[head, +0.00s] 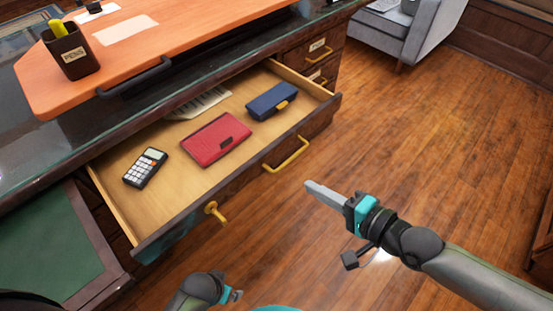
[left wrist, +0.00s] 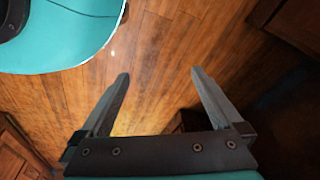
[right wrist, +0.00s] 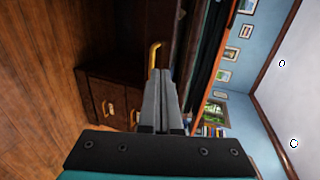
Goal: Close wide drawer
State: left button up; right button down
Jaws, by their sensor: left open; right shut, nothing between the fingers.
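The wide drawer (head: 160,216) stands pulled out of the desk, with a light wood inside and a dark front. It holds a calculator (head: 145,167), a red wallet-like case (head: 216,139), a blue case (head: 272,101) and a paper (head: 200,103). In the right wrist view, a gold handle (right wrist: 154,55) shows beyond the fingertips. My left gripper (left wrist: 160,82) is open and empty above the floor.
Small drawers (head: 318,49) with gold handles are right of the wide drawer. An orange desk board (head: 150,50) with a pen cup (head: 70,50) lies above. A grey armchair (head: 412,30) stands at the back. The wooden floor (head: 430,130) at right is clear.

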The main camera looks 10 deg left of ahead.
jog(key=b, duration=0.3)
send_near(266, 158)
jog(key=x, duration=0.5)
jog(key=shift+s+f, duration=0.1)
jog(key=shift+f, duration=0.15)
pick_arm(q)
jog(key=w+d+r, duration=0.1)
jog(key=w+r, duration=0.2)
jog(key=r, duration=0.3)
jog(key=shift+w+d+t, duration=0.2)
jog(key=shift+d+t, duration=0.05)
jog(key=shift+t, duration=0.15)
pick_arm(e)
jog(key=shift+w+a, duration=0.5)
jog(key=shift+a, duration=0.1)
pick_arm(q)
jog(key=shift+r, duration=0.1)
